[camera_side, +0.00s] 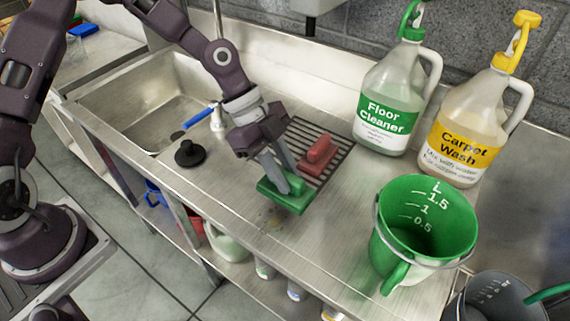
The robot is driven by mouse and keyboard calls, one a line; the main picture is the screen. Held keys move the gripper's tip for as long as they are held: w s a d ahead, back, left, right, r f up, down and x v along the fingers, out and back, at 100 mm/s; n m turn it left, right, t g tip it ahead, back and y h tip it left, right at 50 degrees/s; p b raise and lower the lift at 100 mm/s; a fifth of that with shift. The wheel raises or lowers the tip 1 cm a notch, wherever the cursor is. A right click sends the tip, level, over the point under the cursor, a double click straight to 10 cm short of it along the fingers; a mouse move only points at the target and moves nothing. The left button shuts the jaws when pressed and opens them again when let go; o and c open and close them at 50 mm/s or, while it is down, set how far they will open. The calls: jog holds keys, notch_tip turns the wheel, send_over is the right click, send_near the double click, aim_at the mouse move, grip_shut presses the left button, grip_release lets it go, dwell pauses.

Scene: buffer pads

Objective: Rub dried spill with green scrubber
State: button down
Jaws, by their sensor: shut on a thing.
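The green scrubber (285,196) is a flat green block with a raised handle, near the front edge of the steel counter. My gripper (281,183) reaches down from the upper left and is shut on the green scrubber's handle. A faint brownish dried spill (271,216) shows on the counter just in front of and below the scrubber. The scrubber may cover part of it. I cannot tell whether the scrubber touches the counter.
A red scrubber (317,155) lies on the dark slatted rack (331,173) right behind the green one. A green bucket (428,262) stands to the right. Floor Cleaner (392,105) and Carpet Wash (462,140) jugs stand at the back. A sink (118,103) is at the left.

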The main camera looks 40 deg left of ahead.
notch_tip(320, 180, down, 5)
jog(key=shift+f, duration=0.15)
jog(key=shift+s, duration=4.1)
jog(key=shift+w, duration=4.2)
jog(key=shift+s+r, duration=0.1)
jog(key=shift+r, duration=3.95)
